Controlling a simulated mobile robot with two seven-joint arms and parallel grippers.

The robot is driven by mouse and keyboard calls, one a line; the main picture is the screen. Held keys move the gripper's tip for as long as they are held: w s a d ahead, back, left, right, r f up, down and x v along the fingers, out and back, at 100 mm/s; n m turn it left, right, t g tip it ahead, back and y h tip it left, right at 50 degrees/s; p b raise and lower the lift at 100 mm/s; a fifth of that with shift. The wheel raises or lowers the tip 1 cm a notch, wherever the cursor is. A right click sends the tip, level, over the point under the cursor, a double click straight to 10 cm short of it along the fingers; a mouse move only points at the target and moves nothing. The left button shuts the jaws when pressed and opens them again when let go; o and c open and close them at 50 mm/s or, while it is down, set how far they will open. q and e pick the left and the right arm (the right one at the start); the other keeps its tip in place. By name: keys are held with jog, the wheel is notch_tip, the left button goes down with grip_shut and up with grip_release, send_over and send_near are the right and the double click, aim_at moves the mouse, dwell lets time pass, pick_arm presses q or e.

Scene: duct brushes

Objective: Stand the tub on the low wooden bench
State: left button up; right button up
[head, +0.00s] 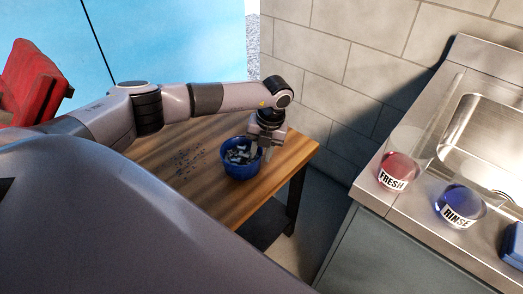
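The blue tub (241,172) stands upright on the wooden bench (290,150), near its right end. Grey and dark pieces lie inside the tub. My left gripper (262,153) points down at the tub's right rim, with its fingers close against or over that rim. The fingers are small and partly hidden, so I cannot tell whether they grip the rim. My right gripper is not in view.
Dark crumbs (190,163) lie on the bench left of the tub. At right, a steel sink counter (415,205) holds a red FRESH container (397,170) and a blue RINSE container (460,204). A red chair (30,80) stands at far left.

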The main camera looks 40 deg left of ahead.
pick_arm(q)
jog(key=shift+w+r, duration=0.1)
jog(key=shift+r, duration=0.5)
notch_tip(320, 180, up, 11)
jog(key=d, duration=0.1)
jog(key=shift+w+d+p, duration=0.4)
jog(key=shift+w+p, duration=0.05)
